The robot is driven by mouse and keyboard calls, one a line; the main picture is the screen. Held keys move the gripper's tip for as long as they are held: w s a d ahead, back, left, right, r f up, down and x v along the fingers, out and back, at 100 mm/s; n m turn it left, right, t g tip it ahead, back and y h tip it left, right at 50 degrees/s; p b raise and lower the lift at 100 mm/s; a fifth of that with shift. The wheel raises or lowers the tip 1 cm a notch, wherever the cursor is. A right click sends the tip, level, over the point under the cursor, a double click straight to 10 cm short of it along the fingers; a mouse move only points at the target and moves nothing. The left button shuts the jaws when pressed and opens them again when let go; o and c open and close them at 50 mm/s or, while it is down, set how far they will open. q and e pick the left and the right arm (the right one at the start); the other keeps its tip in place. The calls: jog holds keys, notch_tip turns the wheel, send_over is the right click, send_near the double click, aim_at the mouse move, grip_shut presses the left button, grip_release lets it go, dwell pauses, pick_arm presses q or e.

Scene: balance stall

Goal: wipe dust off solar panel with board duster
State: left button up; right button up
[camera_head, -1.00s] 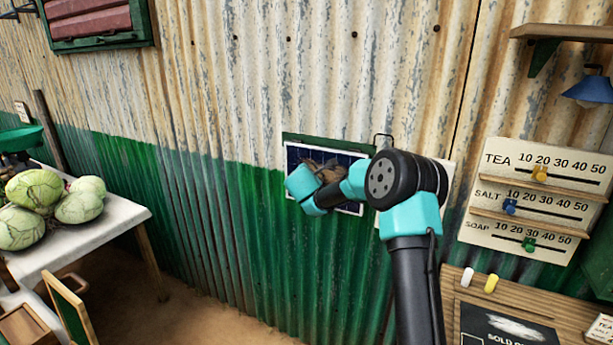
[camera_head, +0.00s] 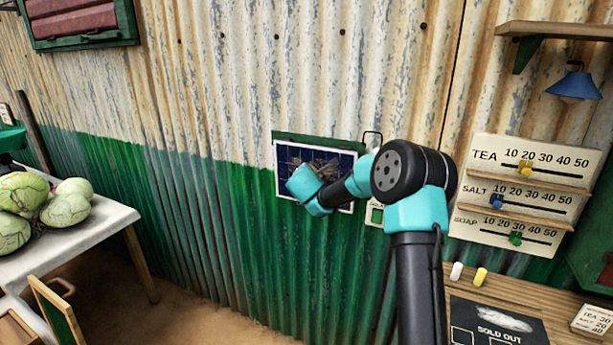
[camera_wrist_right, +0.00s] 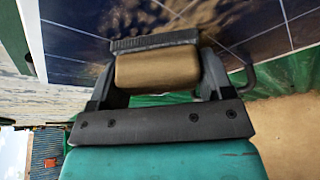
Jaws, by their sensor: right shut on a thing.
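The solar panel (camera_head: 345,160) is dark blue with a pale grid and a white frame, mounted on the corrugated wall. A patch of brown dust (camera_head: 318,165) lies across its middle; it also shows in the right wrist view (camera_wrist_right: 185,18). My right gripper (camera_wrist_right: 157,80) is shut on the board duster (camera_wrist_right: 157,70), which has a tan wooden back and a dark grey pad. The pad faces the panel and is at or very close to its surface; I cannot tell if it touches. In the head view my right arm hides the duster and the panel's lower middle. My left gripper is out of view.
Right of the panel is a price board (camera_head: 525,195) with sliders. Below it a counter holds a blackboard (camera_head: 490,320) and two chalk pieces (camera_head: 480,277). The wall between is clear.

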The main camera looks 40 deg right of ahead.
aim_at(328, 176)
jog(key=shift+s+d, duration=0.2)
jog(key=shift+s, duration=0.2)
jog(key=shift+s+d, duration=0.55)
jog(key=shift+s, duration=0.25)
jog(key=shift+s+d, duration=0.5)
jog(key=shift+s, duration=0.25)
jog(key=shift+s+d, duration=0.1)
jog(key=shift+s+d, duration=0.3)
jog(key=shift+s, duration=0.15)
jog(key=shift+s+d, duration=0.3)
jog(key=shift+s, duration=0.3)
jog(key=shift+s+d, duration=0.3)
jog(key=shift+s, duration=0.3)
jog(key=shift+a, duration=0.15)
jog(key=shift+s+a, duration=0.5)
jog(key=shift+a, duration=0.35)
jog(key=shift+s+a, duration=0.45)
jog(key=shift+a, duration=0.45)
jog(key=shift+s+a, duration=0.5)
jog(key=shift+a, duration=0.35)
